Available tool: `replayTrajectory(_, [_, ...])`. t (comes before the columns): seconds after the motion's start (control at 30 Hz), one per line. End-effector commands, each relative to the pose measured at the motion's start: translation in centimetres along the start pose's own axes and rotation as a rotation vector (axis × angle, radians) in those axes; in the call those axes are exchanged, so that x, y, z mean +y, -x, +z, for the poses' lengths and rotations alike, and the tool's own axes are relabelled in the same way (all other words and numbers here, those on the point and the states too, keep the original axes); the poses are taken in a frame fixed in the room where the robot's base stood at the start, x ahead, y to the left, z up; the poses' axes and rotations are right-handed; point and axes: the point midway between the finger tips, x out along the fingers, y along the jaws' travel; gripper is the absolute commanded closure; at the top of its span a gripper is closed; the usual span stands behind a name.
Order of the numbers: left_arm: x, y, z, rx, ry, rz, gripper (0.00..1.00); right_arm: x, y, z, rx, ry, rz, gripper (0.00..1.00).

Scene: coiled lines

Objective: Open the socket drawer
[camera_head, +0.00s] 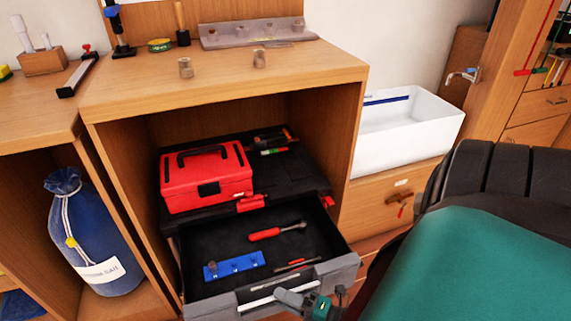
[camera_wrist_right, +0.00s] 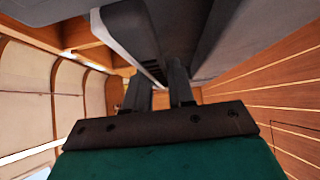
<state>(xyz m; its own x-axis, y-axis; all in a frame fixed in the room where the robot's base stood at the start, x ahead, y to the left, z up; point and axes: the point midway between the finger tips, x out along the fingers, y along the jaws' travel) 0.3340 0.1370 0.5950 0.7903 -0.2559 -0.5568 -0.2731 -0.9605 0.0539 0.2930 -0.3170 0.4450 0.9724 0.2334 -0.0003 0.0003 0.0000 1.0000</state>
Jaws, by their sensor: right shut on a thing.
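The socket drawer (camera_head: 205,301) is the dark, grey-fronted drawer under the red toolbox, and it stands pulled out of its cabinet. Inside lie a blue socket rail (camera_head: 234,265), a red-handled ratchet (camera_head: 277,232) and a thin tool (camera_head: 296,265). A pale bar handle (camera_head: 258,301) runs along the drawer front. My right gripper (camera_head: 288,297) is at the right part of this handle and is shut on it. In the right wrist view, its two dark fingers (camera_wrist_right: 160,88) reach up to the grey drawer front; the grip itself is partly hidden. My left gripper is not in view.
The red toolbox (camera_head: 206,178) sits on the black cabinet top above the drawer. A wooden bench (camera_head: 220,80) encloses the cabinet. A blue sail bag (camera_head: 92,235) stands at the left, and a white sink (camera_head: 405,135) is at the right. My right arm covers the lower right.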

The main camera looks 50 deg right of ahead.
Motion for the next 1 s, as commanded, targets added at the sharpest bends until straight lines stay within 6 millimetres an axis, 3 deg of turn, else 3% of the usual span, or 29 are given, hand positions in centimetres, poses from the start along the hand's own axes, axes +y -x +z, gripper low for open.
replayTrajectory(0.57, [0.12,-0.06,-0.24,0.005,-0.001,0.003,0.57,0.01,0.06,0.07,-0.001,0.001,-0.001,1.00])
replayTrajectory(0.6, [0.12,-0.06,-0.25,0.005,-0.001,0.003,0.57,0.01,0.06,0.08,-0.001,0.001,-0.001,0.75])
replayTrajectory(0.8, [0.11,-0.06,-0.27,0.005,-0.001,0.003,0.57,0.01,0.03,0.06,-0.001,0.001,0.000,0.56])
replayTrajectory(1.0, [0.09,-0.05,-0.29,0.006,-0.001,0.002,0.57,0.02,0.02,0.05,0.000,0.001,0.000,0.55])
